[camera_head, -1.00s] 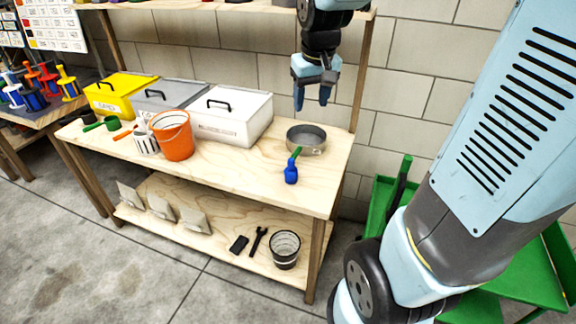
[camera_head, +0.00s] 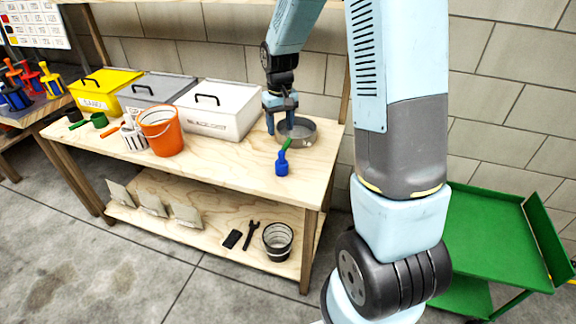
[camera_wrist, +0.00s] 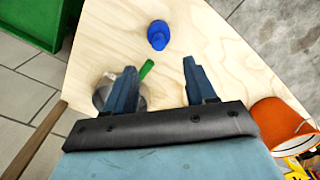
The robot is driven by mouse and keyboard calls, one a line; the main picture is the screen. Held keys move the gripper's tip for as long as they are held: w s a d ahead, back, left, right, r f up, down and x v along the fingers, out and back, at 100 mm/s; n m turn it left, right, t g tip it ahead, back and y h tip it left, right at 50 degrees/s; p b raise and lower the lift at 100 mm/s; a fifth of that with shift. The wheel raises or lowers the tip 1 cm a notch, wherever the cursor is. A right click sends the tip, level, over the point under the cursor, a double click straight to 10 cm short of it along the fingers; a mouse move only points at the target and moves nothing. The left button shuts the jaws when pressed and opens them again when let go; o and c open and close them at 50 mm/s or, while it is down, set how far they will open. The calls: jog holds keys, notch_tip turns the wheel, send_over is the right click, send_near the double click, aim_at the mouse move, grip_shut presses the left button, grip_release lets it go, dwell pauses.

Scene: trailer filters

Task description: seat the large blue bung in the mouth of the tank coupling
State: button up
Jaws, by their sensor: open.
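My gripper (camera_head: 283,128) is open and empty, low over the workbench beside the round metal pan. In the wrist view its two fingers (camera_wrist: 159,66) are spread apart. A small blue piece (camera_head: 282,164) stands on the bench in front of the pan; it also shows in the wrist view (camera_wrist: 158,36), beyond the fingertips. I cannot tell whether it is the large bung. Several blue, red and yellow spool-shaped pieces (camera_head: 47,82) stand on the table at the far left. I cannot make out the tank coupling for certain.
The metal pan (camera_head: 304,133) has a green rod (camera_head: 286,145) at its near rim. An orange bucket (camera_head: 163,134) and white, grey and yellow lidded boxes stand left on the bench (camera_head: 225,165). A green cart (camera_head: 500,235) is at right.

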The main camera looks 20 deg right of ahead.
aim_at(282, 151)
notch_tip(282, 151, down, 8)
jog(key=shift+r, duration=0.25)
jog(key=shift+w+d+f, duration=0.15)
jog(key=shift+f, duration=2.45)
jog(key=c, duration=0.8)
jog(key=shift+r, duration=0.1)
